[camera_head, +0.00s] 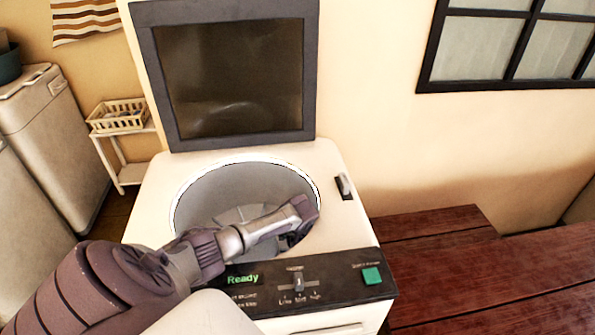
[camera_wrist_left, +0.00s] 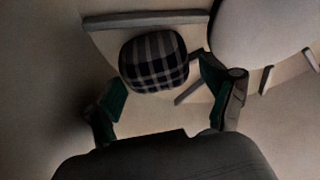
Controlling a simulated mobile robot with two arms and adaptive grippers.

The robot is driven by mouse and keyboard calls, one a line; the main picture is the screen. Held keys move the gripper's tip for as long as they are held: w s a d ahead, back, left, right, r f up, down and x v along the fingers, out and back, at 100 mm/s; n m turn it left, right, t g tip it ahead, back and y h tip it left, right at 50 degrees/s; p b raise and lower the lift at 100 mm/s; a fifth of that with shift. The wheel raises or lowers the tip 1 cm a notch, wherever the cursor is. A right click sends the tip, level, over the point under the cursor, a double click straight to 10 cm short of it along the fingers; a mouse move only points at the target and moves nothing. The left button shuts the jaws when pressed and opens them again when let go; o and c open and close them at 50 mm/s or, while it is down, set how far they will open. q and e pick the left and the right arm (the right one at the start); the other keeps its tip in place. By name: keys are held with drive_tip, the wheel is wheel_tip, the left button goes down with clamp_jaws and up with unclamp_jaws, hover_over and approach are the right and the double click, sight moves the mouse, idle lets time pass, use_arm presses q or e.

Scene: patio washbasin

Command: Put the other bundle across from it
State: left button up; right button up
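The washer (camera_head: 325,170) has its lid up and its drum (camera_head: 215,190) open. My left arm reaches across the control panel into the drum. The left gripper (camera_head: 293,238) is low at the drum's right side in the head view, its fingers mostly hidden. In the left wrist view, a dark checked bundle (camera_wrist_left: 153,62) lies on the pale drum floor, beside raised fins. The left gripper (camera_wrist_left: 163,88) is open, its fingers either side of the bundle's near end; I cannot tell whether they touch it. No second bundle is visible. My right gripper is not in view.
A large pale rounded form (camera_wrist_left: 265,30), perhaps the drum's centre hub, stands right of the bundle. The open lid (camera_head: 235,75) rises behind the drum. The panel (camera_head: 310,289) reads "Ready". Dark red wooden planks (camera_head: 500,275) lie to the right.

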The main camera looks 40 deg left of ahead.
use_arm(q)
drive_tip(key=shift+w+d+r, duration=0.15)
drive_tip(key=shift+w+d, duration=0.05)
drive_tip(key=shift+w, duration=0.05)
idle(0.3)
drive_tip(key=shift+d+r, duration=0.15)
drive_tip(key=shift+r, duration=0.2)
drive_tip(key=shift+s+a+v, duration=0.1)
drive_tip(key=shift+v, duration=1.55)
drive_tip(key=shift+s+a+v, duration=0.1)
drive_tip(key=shift+v, duration=1.55)
